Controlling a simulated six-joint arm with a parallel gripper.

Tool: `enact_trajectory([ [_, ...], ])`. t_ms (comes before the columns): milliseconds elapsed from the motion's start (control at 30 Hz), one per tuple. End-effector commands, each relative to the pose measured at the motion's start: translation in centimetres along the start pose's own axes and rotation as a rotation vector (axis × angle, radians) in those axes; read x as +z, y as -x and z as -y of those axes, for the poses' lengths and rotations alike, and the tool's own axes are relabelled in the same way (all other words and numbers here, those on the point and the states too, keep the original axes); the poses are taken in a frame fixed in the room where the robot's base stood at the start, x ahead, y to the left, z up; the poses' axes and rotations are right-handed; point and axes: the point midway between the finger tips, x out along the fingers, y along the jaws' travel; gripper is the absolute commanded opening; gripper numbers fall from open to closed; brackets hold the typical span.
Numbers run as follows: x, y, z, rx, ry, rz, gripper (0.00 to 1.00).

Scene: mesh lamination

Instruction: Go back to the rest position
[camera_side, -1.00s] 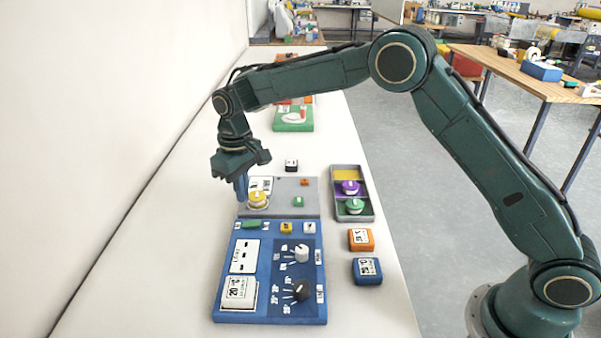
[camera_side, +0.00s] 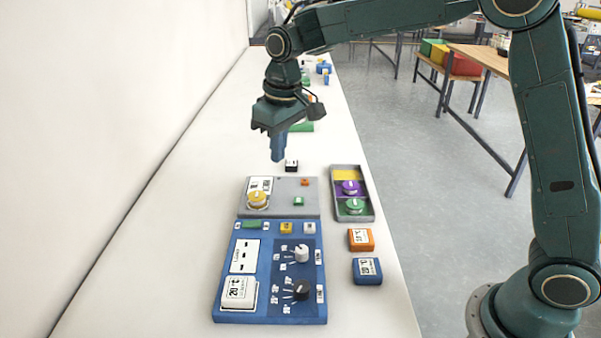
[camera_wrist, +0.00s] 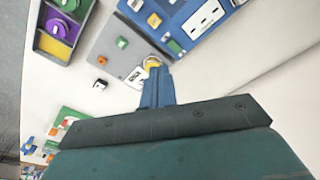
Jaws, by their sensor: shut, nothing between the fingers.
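My gripper (camera_side: 278,155) is shut and empty, its blue fingers pointing down. In the side view it hangs in the air above the far side of the grey plate. In the wrist view its shut fingers (camera_wrist: 155,76) reach toward the yellow knob (camera_wrist: 152,62), which they partly cover. In the side view the yellow knob (camera_side: 257,199) sits on the left part of the grey plate (camera_side: 290,209), apart from my fingers. The blue panel (camera_side: 234,262) with white and black dials lies in front of the plate.
A tray (camera_side: 371,208) with purple and green knobs stands right of the plate. An orange block (camera_side: 361,240) and a blue block (camera_side: 367,271) lie in front of it. A small black-and-white block (camera_side: 291,165) and a green item (camera_side: 301,127) lie behind. The table's left side is clear.

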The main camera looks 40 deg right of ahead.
Motion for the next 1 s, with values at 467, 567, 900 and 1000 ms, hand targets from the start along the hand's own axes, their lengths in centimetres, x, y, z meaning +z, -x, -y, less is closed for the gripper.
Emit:
enact_trajectory([
  [467,9.1,7.6,-2.6,0.011,-0.061,-0.117,0.0],
  [567,11.2,8.6,-3.0,0.014,-0.074,-0.143,0.0],
  [900,18.6,10.6,-3.7,0.028,-0.116,-0.224,0.0],
  [1000,20.8,10.8,-3.8,0.032,-0.128,-0.247,0.0],
])
